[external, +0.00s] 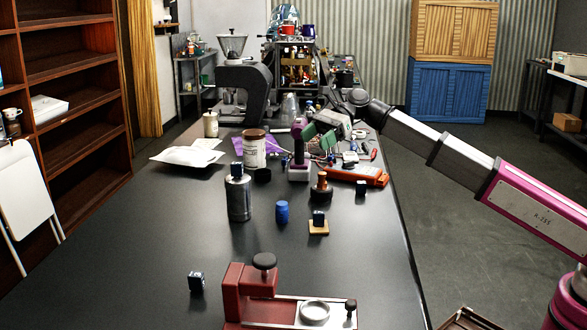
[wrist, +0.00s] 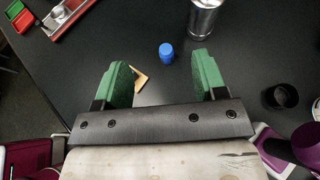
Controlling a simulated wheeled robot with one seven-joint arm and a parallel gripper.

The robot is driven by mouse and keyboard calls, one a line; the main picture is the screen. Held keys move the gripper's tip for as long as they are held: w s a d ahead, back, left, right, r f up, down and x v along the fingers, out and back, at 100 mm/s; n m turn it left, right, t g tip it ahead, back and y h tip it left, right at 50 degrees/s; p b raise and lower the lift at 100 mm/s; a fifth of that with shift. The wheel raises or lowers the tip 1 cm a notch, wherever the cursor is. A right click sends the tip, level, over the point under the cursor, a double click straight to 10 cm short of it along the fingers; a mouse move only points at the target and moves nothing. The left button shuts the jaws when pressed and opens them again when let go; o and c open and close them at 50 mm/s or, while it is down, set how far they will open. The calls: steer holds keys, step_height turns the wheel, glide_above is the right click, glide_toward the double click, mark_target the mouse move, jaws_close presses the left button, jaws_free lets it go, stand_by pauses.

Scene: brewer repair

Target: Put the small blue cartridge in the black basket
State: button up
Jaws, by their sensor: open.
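The small blue cartridge (external: 282,212) stands upright on the dark table, right of a silver canister. In the wrist view the blue cartridge (wrist: 166,52) shows beyond and between my fingertips, with nothing touching it. My gripper (external: 319,137) has green fingers and is raised above the far right part of the table. In the wrist view my gripper (wrist: 160,62) is open and empty. A small round black container, which seems to be the black basket (external: 262,175), sits beside the white jar. The black basket (wrist: 276,97) is right of my fingers in the wrist view, its inside dark.
The silver canister (external: 238,197) stands close to the cartridge. A wooden coaster (external: 318,232) with a dark cube is on its other side. A red-and-metal device (external: 262,292) is at the near edge. Tools and a purple-handled device (external: 299,150) crowd the table near my gripper.

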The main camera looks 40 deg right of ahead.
steer(key=a+n+h, duration=0.2)
steer(key=n, duration=0.2)
steer(key=n+t+h, duration=0.1)
steer(key=n+h, duration=0.9)
steer(key=n, duration=1.4)
glide_above(282, 203)
steer(key=s, duration=0.2)
steer(key=f, duration=0.9)
steer(key=shift+w+d+f, duration=0.2)
steer(key=shift+d+f, duration=0.1)
steer(key=shift+d, duration=0.1)
steer(key=shift+w+a+f, duration=0.1)
steer(key=shift+w+f, duration=0.15)
steer(key=shift+f, duration=0.75)
steer(key=shift+w+a+f, duration=0.15)
steer(key=shift+w+f, duration=0.05)
steer(key=shift+f, duration=0.75)
steer(key=shift+w+a+f, duration=0.1)
steer(key=shift+w+f, duration=0.15)
steer(key=shift+f, duration=0.75)
